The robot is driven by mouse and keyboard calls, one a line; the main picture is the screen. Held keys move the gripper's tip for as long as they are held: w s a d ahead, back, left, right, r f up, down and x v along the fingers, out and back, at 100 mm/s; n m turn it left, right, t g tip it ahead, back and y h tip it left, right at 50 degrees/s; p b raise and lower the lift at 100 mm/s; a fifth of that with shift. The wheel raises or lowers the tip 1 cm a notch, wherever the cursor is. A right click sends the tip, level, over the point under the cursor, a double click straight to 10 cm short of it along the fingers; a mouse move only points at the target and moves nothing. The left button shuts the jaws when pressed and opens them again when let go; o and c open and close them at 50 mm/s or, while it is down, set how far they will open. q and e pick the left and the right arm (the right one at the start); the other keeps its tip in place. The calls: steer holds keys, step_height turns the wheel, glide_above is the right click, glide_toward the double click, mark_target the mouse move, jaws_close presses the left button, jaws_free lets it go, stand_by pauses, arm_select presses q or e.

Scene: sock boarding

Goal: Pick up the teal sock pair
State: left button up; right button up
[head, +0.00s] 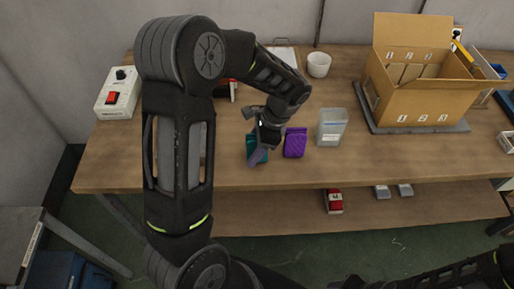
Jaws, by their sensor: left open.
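The teal sock pair (251,146) lies on the wooden table near its front edge, to the left of a purple sock pair (295,143). My left gripper (259,154) is over the teal pair, pointing down, and hides part of it. Its jaws are open. I cannot tell whether the fingers touch the teal pair. Of my right arm, only dark links show at the bottom right, and its gripper cannot be made out.
A clear container (331,128) stands right of the purple pair. An open cardboard box (420,85) stands on a grey plate at the right. A white cup (318,65) is at the back. A control box with a red switch (117,95) is at the left.

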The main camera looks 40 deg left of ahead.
stand_by(0.4)
arm_select(q)
jaws_close()
stand_by(0.4)
